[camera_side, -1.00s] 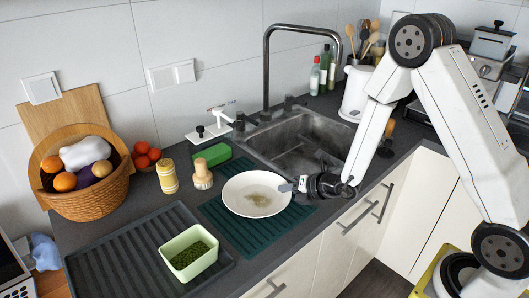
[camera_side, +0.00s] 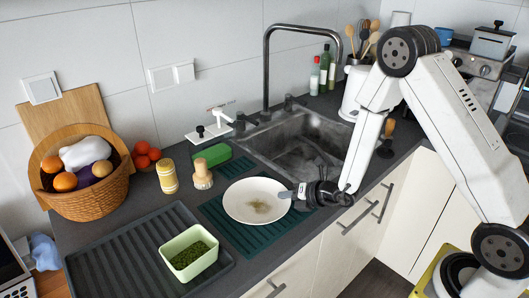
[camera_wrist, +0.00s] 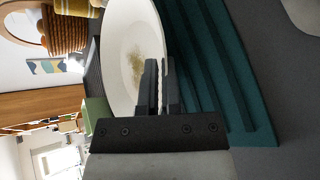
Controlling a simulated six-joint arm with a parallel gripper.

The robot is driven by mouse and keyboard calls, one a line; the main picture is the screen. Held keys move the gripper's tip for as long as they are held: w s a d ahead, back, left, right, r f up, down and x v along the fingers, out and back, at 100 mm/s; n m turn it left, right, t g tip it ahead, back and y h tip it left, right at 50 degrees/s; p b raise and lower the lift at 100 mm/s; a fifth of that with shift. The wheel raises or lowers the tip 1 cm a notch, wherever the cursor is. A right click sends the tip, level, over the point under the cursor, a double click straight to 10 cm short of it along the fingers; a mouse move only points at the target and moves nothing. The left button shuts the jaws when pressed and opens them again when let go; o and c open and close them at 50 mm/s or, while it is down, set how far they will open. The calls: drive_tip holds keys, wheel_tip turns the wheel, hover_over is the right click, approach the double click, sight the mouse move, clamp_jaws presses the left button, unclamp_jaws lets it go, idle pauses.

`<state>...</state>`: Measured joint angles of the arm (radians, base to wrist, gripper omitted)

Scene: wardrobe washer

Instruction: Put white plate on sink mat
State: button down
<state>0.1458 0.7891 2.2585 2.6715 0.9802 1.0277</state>
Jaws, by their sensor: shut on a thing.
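The white plate (camera_side: 257,193) has a brownish stain near its middle. In the side view it is over the green ribbed sink mat (camera_side: 237,235), beside the sink. I cannot tell whether the plate touches the mat. My gripper (camera_side: 299,193) comes from the right and is shut on the plate's right rim. In the wrist view the plate (camera_wrist: 130,45) reaches between the two fingers of my gripper (camera_wrist: 160,85), and the mat (camera_wrist: 215,60) lies at its right. Part of the mat is hidden under the plate.
The sink (camera_side: 300,145) with its tap is behind the plate. A green box (camera_side: 189,254) of green bits stands on a dark drying tray (camera_side: 125,265) at front left.

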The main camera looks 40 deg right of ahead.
drive_tip(key=shift+f, duration=0.3)
drive_tip(key=c, duration=0.7)
unclamp_jaws()
drive_tip(key=shift+s, duration=0.15)
drive_tip(key=shift+v, duration=3.8)
drive_tip(key=shift+a+r, duration=0.1)
drive_tip(key=shift+r, duration=0.05)
